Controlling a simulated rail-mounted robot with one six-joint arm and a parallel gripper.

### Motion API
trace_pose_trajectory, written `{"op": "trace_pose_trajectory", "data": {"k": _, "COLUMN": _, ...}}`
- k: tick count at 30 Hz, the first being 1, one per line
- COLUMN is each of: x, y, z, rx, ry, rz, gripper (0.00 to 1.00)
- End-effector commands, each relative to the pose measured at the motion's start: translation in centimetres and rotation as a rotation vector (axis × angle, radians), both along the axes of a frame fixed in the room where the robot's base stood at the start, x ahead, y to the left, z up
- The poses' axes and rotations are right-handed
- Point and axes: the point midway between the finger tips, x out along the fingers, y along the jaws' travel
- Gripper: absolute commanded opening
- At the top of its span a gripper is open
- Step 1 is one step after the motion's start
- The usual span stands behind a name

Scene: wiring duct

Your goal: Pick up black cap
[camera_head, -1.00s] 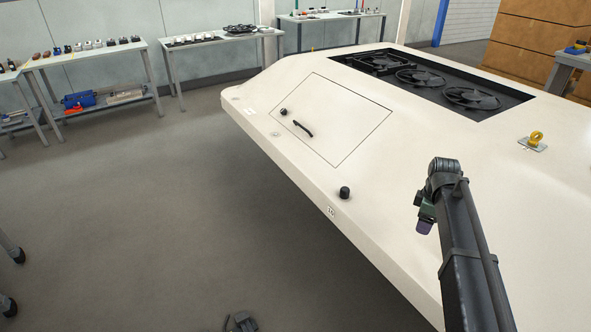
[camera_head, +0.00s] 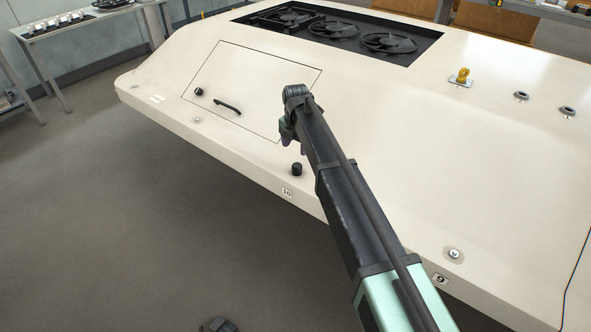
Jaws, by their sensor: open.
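The black cap (camera_head: 297,169) is a small dark cylinder standing upright on the sloped cream surface, near its lower edge and above the label 10. My gripper (camera_head: 293,143) hangs from the end of my arm just above and a little left of the cap in the picture. It is open, small and partly hidden by my arm. It appears apart from the cap, with nothing seen in it.
A hatch panel (camera_head: 250,80) has a black handle (camera_head: 228,107) and a dark knob (camera_head: 199,91). Black fans (camera_head: 389,42) sit in a recess behind. A yellow eye bolt (camera_head: 461,76) stands at right.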

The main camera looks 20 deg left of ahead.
Motion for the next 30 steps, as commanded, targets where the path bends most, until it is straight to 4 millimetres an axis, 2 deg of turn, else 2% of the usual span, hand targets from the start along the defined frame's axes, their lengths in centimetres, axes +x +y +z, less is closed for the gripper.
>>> {"op": "trace_pose_trajectory", "data": {"k": 1, "x": 0.0, "y": 0.0, "z": -1.9, "rx": 0.0, "ry": 0.0, "rz": 0.0, "gripper": 0.66}}
{"op": "trace_pose_trajectory", "data": {"k": 4, "x": 0.0, "y": 0.0, "z": -4.1, "rx": 0.0, "ry": 0.0, "rz": -0.001, "gripper": 0.66}}
{"op": "trace_pose_trajectory", "data": {"k": 6, "x": 0.0, "y": 0.0, "z": -5.1, "rx": 0.0, "ry": 0.0, "rz": -0.001, "gripper": 0.66}}
{"op": "trace_pose_trajectory", "data": {"k": 12, "x": -0.1, "y": 0.0, "z": -5.3, "rx": 0.0, "ry": 0.0, "rz": -0.002, "gripper": 0.66}}
{"op": "trace_pose_trajectory", "data": {"k": 20, "x": -0.4, "y": -0.3, "z": -10.1, "rx": 0.0, "ry": 0.0, "rz": -0.002, "gripper": 0.66}}
{"op": "trace_pose_trajectory", "data": {"k": 27, "x": -0.4, "y": -0.3, "z": -9.9, "rx": 0.0, "ry": 0.0, "rz": -0.002, "gripper": 0.66}}
{"op": "trace_pose_trajectory", "data": {"k": 28, "x": -0.4, "y": -0.3, "z": -9.9, "rx": 0.0, "ry": 0.0, "rz": -0.002, "gripper": 0.64}}
{"op": "trace_pose_trajectory", "data": {"k": 30, "x": -0.4, "y": -0.3, "z": -9.9, "rx": 0.0, "ry": 0.0, "rz": -0.002, "gripper": 0.54}}
